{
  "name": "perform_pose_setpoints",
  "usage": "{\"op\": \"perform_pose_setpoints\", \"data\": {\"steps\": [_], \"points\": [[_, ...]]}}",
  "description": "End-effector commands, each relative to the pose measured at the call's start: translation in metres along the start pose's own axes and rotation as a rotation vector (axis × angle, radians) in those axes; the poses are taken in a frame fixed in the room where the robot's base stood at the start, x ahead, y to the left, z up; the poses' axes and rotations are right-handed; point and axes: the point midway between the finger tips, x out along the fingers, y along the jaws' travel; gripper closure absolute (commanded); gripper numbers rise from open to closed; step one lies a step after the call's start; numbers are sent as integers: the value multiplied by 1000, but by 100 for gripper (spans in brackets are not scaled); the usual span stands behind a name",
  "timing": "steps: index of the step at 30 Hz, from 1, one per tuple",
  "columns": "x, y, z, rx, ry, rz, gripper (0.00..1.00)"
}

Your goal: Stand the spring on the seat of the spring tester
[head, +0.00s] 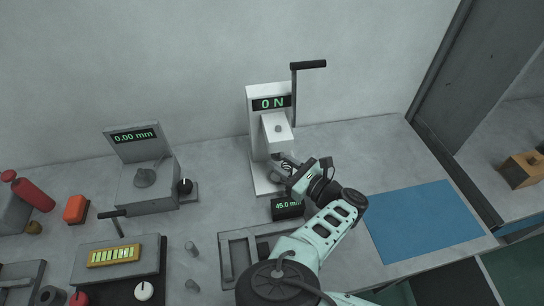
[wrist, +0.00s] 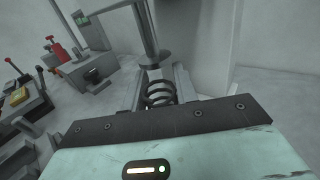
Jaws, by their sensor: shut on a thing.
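The spring tester (head: 262,125) is a white stand with a lever on top and a display reading 0 N. My gripper (head: 283,169) is at the front of its column, under the head, and hides much of the seat. In the wrist view my gripper (wrist: 160,95) is shut on the dark coil spring (wrist: 160,93), which looks upright between the fingers. The tester's plunger (wrist: 146,35) comes down close above or behind the spring. I cannot tell whether the spring touches the seat.
A display (head: 287,206) reading 45.0 mm stands in front of the tester. A grey tray (head: 229,262) lies nearer, beside my arm. A gauge reading 0.00 mm (head: 134,140) stands to the left. A blue mat (head: 425,220) lies clear at the right.

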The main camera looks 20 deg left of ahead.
Motion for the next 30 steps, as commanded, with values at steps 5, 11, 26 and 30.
{"op": "perform_pose_setpoints", "data": {"steps": [5, 11, 26, 30], "points": [[30, 0, 2, 0, -2, 3, 92], [34, 0, -4, 0, -2, 0, 92], [34, 0, -8, 0, -2, 0, 49], [34, 0, -8, 0, -2, 0, 49]]}}
